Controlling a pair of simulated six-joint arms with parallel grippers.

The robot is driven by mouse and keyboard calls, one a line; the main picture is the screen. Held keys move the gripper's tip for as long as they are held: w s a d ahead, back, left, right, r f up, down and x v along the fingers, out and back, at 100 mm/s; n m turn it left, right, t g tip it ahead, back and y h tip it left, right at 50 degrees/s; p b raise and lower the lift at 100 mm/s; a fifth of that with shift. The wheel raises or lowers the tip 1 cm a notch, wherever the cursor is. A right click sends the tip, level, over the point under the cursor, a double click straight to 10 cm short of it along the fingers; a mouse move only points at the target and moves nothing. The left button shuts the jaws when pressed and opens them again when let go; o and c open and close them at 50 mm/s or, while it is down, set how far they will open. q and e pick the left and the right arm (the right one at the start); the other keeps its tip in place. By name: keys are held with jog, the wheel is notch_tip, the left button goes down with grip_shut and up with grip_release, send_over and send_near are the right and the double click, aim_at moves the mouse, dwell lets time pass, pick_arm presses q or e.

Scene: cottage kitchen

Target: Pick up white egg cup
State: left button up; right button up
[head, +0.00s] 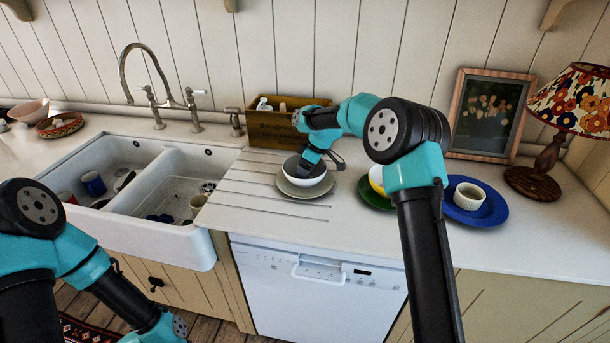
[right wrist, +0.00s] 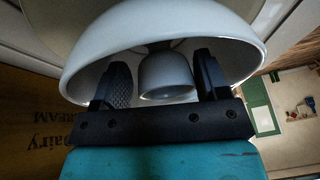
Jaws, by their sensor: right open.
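The white egg cup (right wrist: 165,78) is inside a white bowl (right wrist: 92,52) in the right wrist view. It is between the two fingers of my right gripper (right wrist: 162,68), with a gap on each side. The gripper is open and its fingers reach into the bowl. In the head view the bowl (head: 302,189) stands on a grey plate (head: 284,190) on the grooved drainboard, with my right gripper (head: 305,166) coming down into it. The egg cup is hidden there. My left arm is at the lower left, and its gripper is out of view.
A wooden crate (head: 268,128) stands behind the bowl. A sink (head: 150,232) with dishes is left. Counter in front is clear.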

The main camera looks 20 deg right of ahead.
jog(key=c, duration=0.8)
notch_tip(320, 180, up, 10)
dwell(0.5)
dwell(0.3)
